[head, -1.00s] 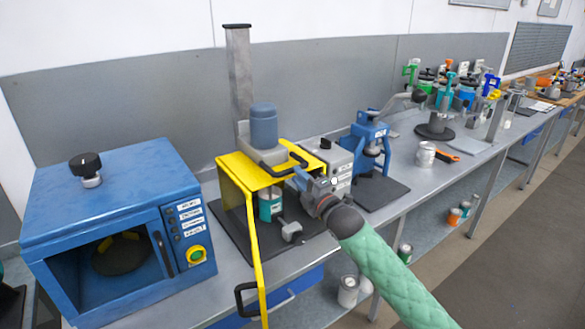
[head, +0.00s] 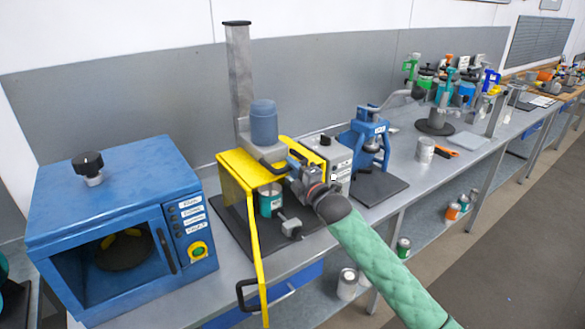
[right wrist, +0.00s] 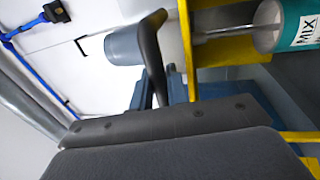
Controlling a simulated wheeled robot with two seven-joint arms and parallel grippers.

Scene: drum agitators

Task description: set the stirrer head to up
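The stirrer head is a blue-grey motor (head: 263,124) on a tall grey column (head: 239,75). It sits low, at the top of a yellow guard (head: 240,172). In the right wrist view the motor (right wrist: 123,46) shows beside a dark curved handle (right wrist: 152,58), and a thin shaft (right wrist: 222,33) runs into a teal can (right wrist: 303,25) marked MIX. The can (head: 271,203) stands inside the guard. My right gripper (head: 297,162) is at the handle. My left gripper is out of view.
A blue cabinet (head: 115,225) with a black top knob stands at the left. A grey control box (head: 328,158) and a blue press (head: 370,140) stand right of the stirrer. The guard's open front panel (head: 258,245) sticks out over the bench edge.

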